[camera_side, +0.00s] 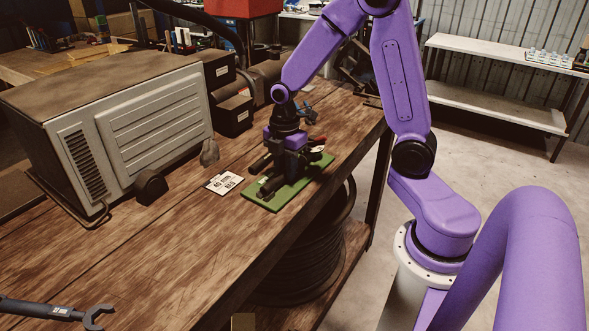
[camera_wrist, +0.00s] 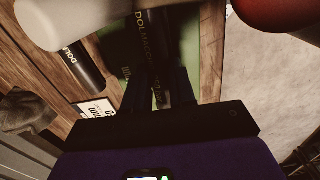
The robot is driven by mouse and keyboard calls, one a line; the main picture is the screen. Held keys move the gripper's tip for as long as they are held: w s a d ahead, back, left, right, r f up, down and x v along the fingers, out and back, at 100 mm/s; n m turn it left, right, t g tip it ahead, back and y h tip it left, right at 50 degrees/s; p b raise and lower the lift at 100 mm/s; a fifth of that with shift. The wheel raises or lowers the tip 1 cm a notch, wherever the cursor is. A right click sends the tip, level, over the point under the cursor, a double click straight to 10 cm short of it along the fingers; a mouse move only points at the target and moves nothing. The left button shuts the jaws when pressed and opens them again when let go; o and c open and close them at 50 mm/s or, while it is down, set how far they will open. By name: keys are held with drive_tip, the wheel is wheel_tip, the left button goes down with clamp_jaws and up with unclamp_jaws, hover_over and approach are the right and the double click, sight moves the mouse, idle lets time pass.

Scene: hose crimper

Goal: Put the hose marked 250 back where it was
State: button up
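In the side view my gripper (camera_side: 287,172) points down, low over a green mat (camera_side: 258,201) on the workbench. Short black hoses lie around it; one (camera_side: 260,163) sticks out to the left, another (camera_side: 270,186) lies nearer the front. In the wrist view my dark fingers (camera_wrist: 160,98) stand either side of a black hose (camera_wrist: 146,40) lettered "DOLMACO". Whether they press on it cannot be told. A second lettered hose (camera_wrist: 84,68) lies to the left. I cannot clearly read 250 on either hose.
Printed cards (camera_side: 223,183) lie left of the mat. A large grey-cased machine (camera_side: 150,128) and black boxes (camera_side: 233,112) stand behind and left. A wrench (camera_side: 50,310) lies at the front left. In the wrist view, blurred white (camera_wrist: 70,20) and red (camera_wrist: 280,14) objects loom close.

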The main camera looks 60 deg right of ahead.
sight(273, 180)
clamp_jaws()
drive_tip(key=shift+a, duration=0.1)
drive_tip(key=shift+a, duration=0.1)
drive_tip(key=shift+w+a, duration=0.15)
drive_tip(key=shift+a, duration=2.05)
drive_tip(key=shift+r, duration=3.5)
